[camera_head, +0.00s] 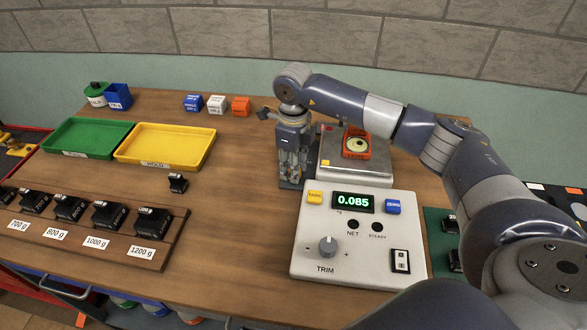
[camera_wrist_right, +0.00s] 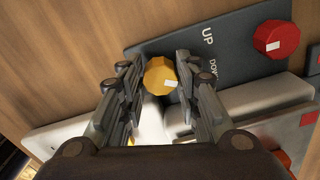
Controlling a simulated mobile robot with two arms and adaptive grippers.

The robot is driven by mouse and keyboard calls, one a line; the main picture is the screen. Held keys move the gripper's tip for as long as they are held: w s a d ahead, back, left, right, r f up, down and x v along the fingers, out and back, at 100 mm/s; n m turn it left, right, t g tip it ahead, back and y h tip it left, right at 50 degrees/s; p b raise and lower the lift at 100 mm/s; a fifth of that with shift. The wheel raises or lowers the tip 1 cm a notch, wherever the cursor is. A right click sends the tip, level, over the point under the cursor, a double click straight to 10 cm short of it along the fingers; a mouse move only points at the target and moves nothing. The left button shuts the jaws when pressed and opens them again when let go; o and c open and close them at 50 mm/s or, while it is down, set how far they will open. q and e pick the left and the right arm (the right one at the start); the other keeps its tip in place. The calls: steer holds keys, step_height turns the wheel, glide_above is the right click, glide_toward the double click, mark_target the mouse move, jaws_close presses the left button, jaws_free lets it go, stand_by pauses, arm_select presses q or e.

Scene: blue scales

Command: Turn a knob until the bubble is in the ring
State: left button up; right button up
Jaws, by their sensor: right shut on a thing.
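My right gripper (camera_head: 293,172) points down at the left side of the scale. In the right wrist view its fingers (camera_wrist_right: 158,84) are on both sides of a yellow knob (camera_wrist_right: 161,74) with a white mark, shut on it. A red knob (camera_wrist_right: 276,38) with a white mark is on the same dark plate, which is lettered UP and DOWN. The round bubble level (camera_head: 356,144) sits in an orange square holder on the scale's pan (camera_head: 352,176). Its bubble and ring are too small to place exactly. In the head view my gripper hides the yellow knob. My left gripper is not in view.
The scale's console (camera_head: 357,235) shows 0.085 and has a grey TRIM knob (camera_head: 328,245). A green tray (camera_head: 88,138), a yellow tray (camera_head: 165,146) and a rack of black weights (camera_head: 92,222) stand at the left.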

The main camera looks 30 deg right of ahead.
stand_by(0.4)
steer(key=o, duration=1.1)
step_height(320, 180, up, 12)
stand_by(0.3)
